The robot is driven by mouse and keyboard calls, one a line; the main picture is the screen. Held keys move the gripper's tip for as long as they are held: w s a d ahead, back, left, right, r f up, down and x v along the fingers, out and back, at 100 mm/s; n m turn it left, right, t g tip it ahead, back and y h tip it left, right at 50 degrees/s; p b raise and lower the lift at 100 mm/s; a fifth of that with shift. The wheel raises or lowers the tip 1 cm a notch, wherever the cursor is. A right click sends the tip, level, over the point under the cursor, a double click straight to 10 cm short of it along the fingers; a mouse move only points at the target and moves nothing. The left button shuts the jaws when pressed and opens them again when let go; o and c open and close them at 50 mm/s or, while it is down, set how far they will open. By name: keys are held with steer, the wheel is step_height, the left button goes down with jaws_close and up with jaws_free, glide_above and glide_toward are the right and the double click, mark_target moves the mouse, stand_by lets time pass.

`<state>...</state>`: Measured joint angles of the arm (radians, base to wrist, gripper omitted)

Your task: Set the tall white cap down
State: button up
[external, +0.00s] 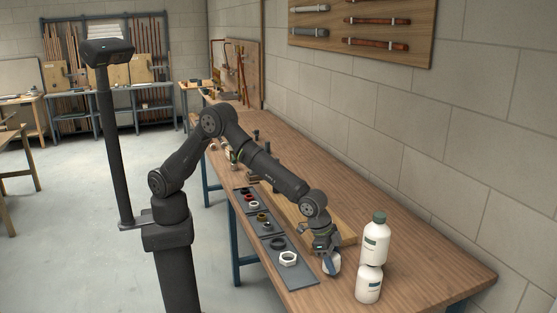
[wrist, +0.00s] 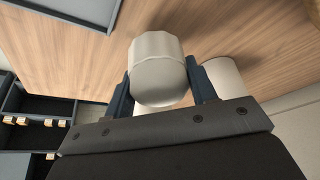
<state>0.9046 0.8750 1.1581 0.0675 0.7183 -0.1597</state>
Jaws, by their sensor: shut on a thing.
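The tall white cap (wrist: 158,62) is between the two fingers of my gripper (wrist: 160,80) in the wrist view, with a finger against each side. It has a faceted, rounded outline. In the external view my gripper (external: 327,261) points down near the front end of the bench, and part of the white cap (external: 333,264) shows at its fingers. I cannot tell whether the cap touches the bench top.
Two white bottles (external: 369,285) (external: 376,240) stand close to the right of my gripper. Dark mats (external: 272,226) with rings and a white nut (external: 288,258) lie along the left edge of the wooden bench (external: 430,268). Bare bench lies right of the bottles.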

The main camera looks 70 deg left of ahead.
steer(key=shift+f, duration=1.5)
steer(key=o, duration=1)
steer(key=shift+f, duration=0.15)
steer(key=shift+c, duration=0.2)
steer(key=v, duration=1.2)
steer(key=shift+r, duration=0.2)
steer(key=shift+f, duration=0.1)
